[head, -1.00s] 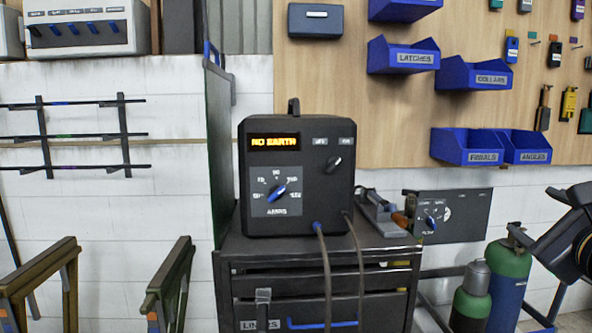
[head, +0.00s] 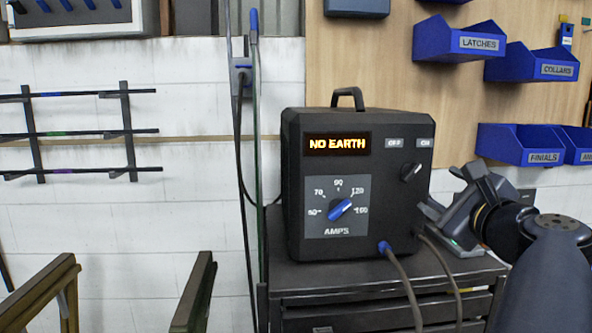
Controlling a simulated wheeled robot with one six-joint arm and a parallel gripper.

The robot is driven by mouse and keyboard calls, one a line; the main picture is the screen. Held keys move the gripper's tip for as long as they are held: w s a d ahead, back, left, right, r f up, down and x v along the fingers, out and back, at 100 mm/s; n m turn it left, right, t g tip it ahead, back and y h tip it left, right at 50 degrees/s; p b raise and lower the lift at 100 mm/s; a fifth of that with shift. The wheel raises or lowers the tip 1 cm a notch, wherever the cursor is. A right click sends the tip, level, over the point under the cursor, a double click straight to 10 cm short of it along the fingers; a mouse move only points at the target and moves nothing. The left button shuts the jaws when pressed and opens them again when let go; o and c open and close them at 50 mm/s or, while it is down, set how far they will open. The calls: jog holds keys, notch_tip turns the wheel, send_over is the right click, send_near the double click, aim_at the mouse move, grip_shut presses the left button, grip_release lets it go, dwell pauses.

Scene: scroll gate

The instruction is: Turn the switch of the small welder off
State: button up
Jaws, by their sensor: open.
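The small welder (head: 300,235) is a black box with a top handle, standing on a dark cart. Its lit display (head: 337,143) reads NO EARTH in orange. The switch (head: 411,172) is a small dark knob at the upper right of its front, below the OFF label (head: 394,143) and the ON label (head: 425,143). Its light tip leans up and right, toward ON. A larger blue-pointer amps dial (head: 340,209) sits left of it. My gripper (head: 440,196) is at the welder's right side, apart from the switch, seen edge-on and open. Its fingertips are hard to make out.
The cart top (head: 300,278) carries the welder, with cables hanging from its front. Blue bins (head: 515,145) hang on the board at right. The space before the welder's face looks clear apart from the cables.

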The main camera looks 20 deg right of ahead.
aim_at(411, 173)
jog(key=x, duration=1)
jog(key=shift+w, duration=0.2)
jog(key=shift+c, duration=0.3)
jog(key=c, duration=0.9)
